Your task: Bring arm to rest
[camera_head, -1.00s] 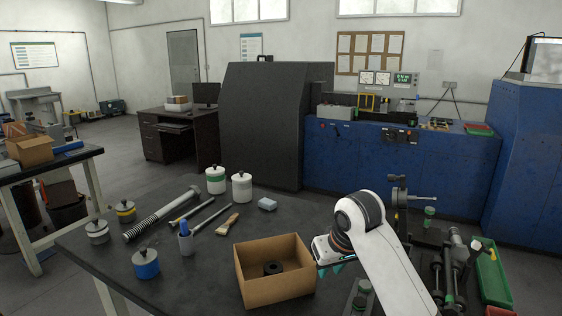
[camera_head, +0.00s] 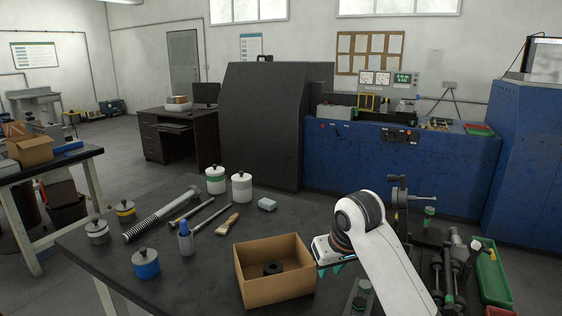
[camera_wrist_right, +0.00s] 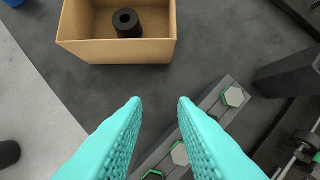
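My right gripper (camera_head: 330,268) hangs just right of an open cardboard box (camera_head: 277,291) on the dark table. Its teal fingers point down. In the right wrist view my right gripper (camera_wrist_right: 160,103) has its two fingers apart with nothing between them. The box (camera_wrist_right: 115,52) lies ahead of the fingertips and a black ring-shaped part (camera_wrist_right: 127,23) stands inside it. The same black part (camera_head: 272,268) shows in the box in the head view. My left gripper is not in view.
A dark rack with green-rimmed hexagonal pieces (camera_wrist_right: 233,96) lies below the right gripper. A metal fixture (camera_head: 440,240) and a green bin (camera_head: 492,277) stand to the right. Several jars, a large bolt (camera_head: 160,214) and a brush (camera_head: 228,223) lie on the table's left half.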

